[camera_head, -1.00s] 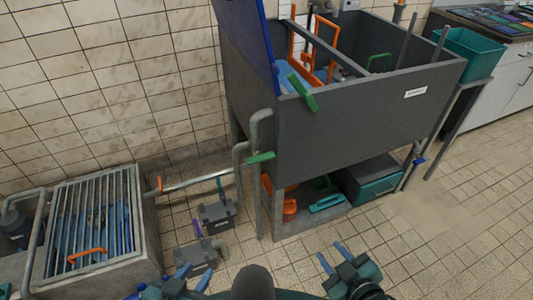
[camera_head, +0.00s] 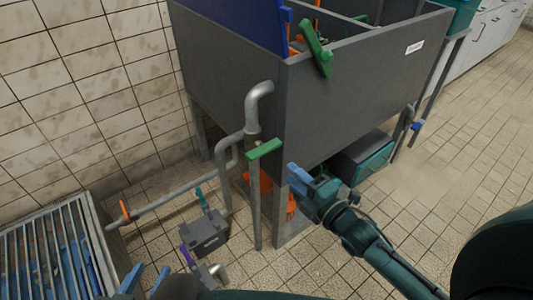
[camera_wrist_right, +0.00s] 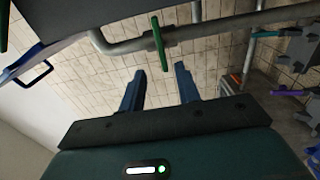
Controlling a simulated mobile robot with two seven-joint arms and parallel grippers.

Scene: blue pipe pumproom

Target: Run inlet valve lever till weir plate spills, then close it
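A green lever (camera_head: 264,150) sits on the grey inlet pipe (camera_head: 259,95) at the front left corner of the grey tank (camera_head: 355,80). It also shows in the right wrist view (camera_wrist_right: 157,43), just beyond my fingertips. My right gripper (camera_head: 298,177) is open and empty, a little right of and below this lever, apart from it. Its two blue fingers show spread in the wrist view (camera_wrist_right: 159,78). My left gripper (camera_head: 146,278) is low at the bottom edge, apparently open and empty. The tank's inside is mostly hidden, so I cannot make out the weir plate or water level.
Another green lever (camera_head: 317,48) is at the tank rim. An orange handle (camera_head: 124,211) is on the low pipe (camera_head: 170,195). A barred grate (camera_head: 55,255) stands at left, and a grey box (camera_head: 205,232) on the floor. A teal box (camera_head: 370,163) is under the tank.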

